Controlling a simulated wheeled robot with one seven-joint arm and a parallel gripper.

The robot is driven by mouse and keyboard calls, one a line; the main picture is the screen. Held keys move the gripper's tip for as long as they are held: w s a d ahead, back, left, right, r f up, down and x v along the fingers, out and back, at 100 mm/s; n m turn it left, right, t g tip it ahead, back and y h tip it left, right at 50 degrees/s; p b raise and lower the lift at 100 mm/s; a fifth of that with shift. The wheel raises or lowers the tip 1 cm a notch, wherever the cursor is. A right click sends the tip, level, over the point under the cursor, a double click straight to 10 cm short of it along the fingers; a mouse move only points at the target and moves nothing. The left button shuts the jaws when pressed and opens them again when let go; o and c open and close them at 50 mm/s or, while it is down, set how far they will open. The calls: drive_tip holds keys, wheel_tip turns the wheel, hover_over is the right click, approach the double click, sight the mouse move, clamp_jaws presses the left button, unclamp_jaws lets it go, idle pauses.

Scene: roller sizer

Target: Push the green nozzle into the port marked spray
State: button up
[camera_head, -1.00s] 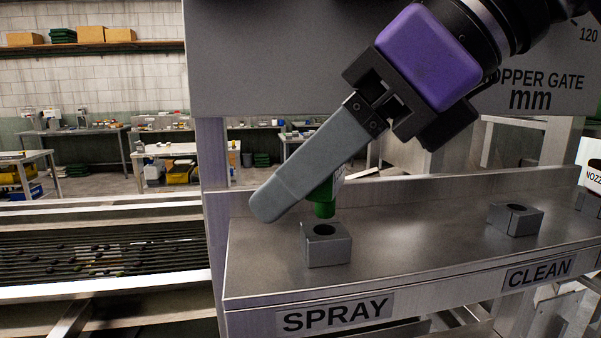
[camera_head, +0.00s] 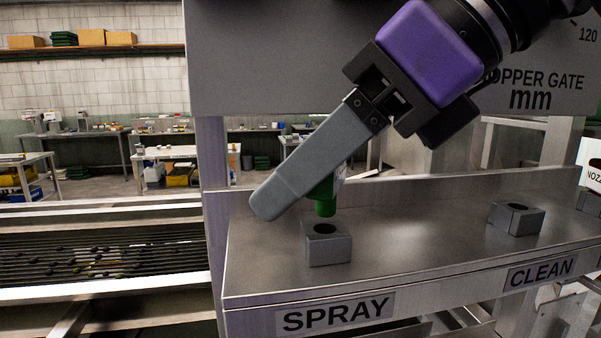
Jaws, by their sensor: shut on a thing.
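My gripper (camera_head: 298,198) reaches down from the upper right and is shut on the green nozzle (camera_head: 325,204). The near finger hides much of the nozzle; its lower green end shows below and to the right of the finger. That end is just above the hole of the grey port block (camera_head: 329,249) over the SPRAY label (camera_head: 336,313). The nozzle looks apart from the block, with the dark hole showing under it. A small pale patch shows on the nozzle's upper side.
A second grey block (camera_head: 515,219) with a hole stands to the right, above the CLEAN label (camera_head: 541,273). A grey panel (camera_head: 280,62) rises behind the arm. The steel shelf (camera_head: 420,245) between the blocks is clear.

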sight(341, 178)
drive_tip(key=shift+f+b, duration=1.4)
drive_tip(key=shift+f, duration=0.2)
drive_tip(key=o, duration=1.4)
drive_tip(key=shift+r, duration=0.15)
drive_tip(key=v, duration=0.7)
drive_tip(key=shift+d+r, duration=0.2)
drive_tip(key=shift+d, duration=0.1)
